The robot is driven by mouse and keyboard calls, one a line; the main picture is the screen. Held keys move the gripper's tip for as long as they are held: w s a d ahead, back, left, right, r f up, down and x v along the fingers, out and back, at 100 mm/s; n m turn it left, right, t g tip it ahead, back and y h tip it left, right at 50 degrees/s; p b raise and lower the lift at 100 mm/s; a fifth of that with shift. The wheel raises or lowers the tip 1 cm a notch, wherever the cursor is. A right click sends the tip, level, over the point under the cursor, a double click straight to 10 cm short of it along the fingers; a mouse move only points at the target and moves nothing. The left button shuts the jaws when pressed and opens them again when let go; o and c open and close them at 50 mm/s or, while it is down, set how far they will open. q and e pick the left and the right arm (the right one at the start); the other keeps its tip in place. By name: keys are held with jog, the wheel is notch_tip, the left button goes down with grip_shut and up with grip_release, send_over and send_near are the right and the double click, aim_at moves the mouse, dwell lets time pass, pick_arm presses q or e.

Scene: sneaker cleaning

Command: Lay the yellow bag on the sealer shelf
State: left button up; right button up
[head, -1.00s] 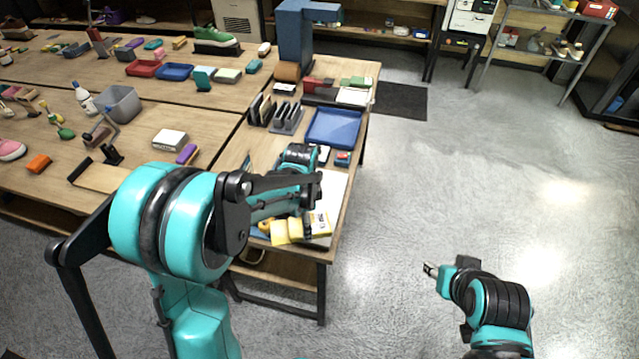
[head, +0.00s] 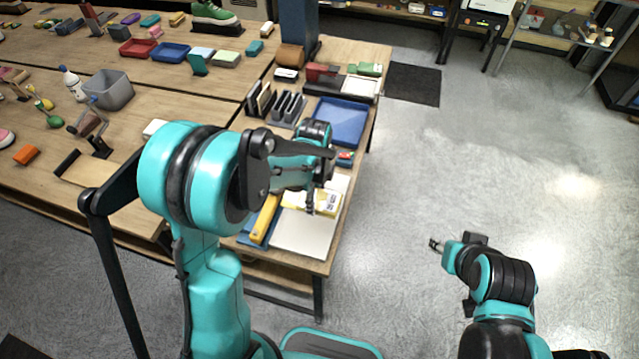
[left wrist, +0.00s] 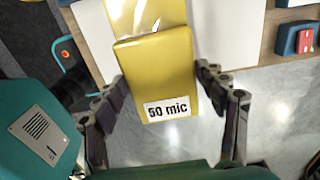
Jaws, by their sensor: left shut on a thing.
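The yellow bag (head: 329,203) has a white label and hangs in my left gripper (head: 311,207) over the pale, flat sealer shelf (head: 303,238). In the left wrist view the bag (left wrist: 160,70) reads "50 mic" and lies between the two fingers (left wrist: 163,105). Pale surface shows on both sides of its far part. Whether the bag touches the shelf is unclear. The sealer's yellow bar (head: 264,219) lies left of the shelf. My right gripper (head: 436,244) is off the table over the floor, too small to read.
A blue tray (head: 340,122) and a small red-and-blue item (head: 345,158) lie beyond the shelf. Dark upright racks (head: 275,105) stand to their left. The table's right edge is close to the shelf, with open floor (head: 480,170) beyond.

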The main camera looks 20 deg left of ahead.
pick_arm(q)
jog(key=shift+w, duration=0.3)
notch_tip(320, 180, down, 8)
jog(key=b, duration=0.6)
jog(key=shift+f, duration=0.25)
jog(key=o, duration=1.2)
jog(key=shift+o, duration=0.2)
